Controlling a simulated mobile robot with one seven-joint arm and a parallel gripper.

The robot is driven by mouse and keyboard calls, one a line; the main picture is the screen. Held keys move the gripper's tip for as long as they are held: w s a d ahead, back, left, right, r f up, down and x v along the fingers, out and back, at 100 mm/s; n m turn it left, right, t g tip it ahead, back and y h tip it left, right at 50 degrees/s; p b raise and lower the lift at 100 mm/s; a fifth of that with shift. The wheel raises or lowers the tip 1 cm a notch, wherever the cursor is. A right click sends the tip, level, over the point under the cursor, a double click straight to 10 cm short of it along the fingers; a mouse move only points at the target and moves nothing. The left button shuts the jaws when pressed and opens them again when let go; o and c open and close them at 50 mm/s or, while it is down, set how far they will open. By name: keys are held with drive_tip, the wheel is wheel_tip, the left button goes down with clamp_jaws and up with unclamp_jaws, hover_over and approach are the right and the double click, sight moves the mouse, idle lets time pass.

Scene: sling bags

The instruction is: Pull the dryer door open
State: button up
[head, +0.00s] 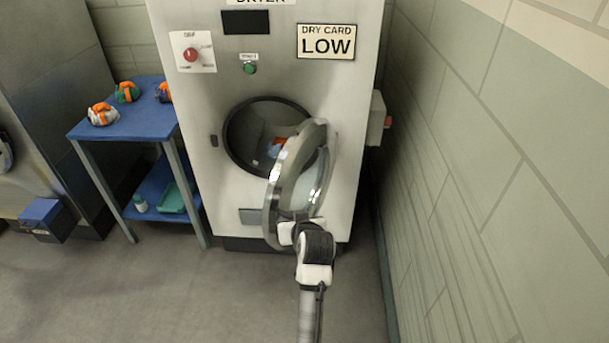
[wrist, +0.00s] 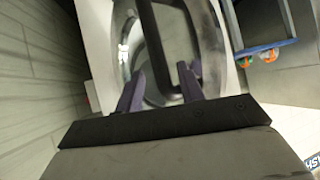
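The dryer (head: 225,190) is a tall pale metal machine with a round, dark-rimmed opening. Its round silver door (head: 270,200) stands open, swung outward toward me on its right side. Orange and blue items (head: 276,148) show inside the drum. My gripper (head: 287,230) is at the door's lower near edge, and my arm hides part of that edge. In the wrist view my gripper's two dark fingers (wrist: 160,88) are spread apart, with the door's bright curved rim (wrist: 124,55) beside the left one. I cannot tell whether they touch the door.
A blue table (head: 125,125) with several orange and green or white bags stands left of the dryer. A green tray (head: 175,198) lies on its lower shelf. A brick wall (head: 490,170) runs close on the right. The floor (head: 170,290) in front is clear.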

drive_tip(key=s+d+p, duration=0.2)
drive_tip(key=s+d, duration=0.8)
drive_tip(key=d, duration=0.2)
drive_tip(key=shift+r, duration=0.3)
idle(1.0)
drive_tip(key=shift+d+p, duration=0.1)
drive_tip(key=shift+p, duration=0.2)
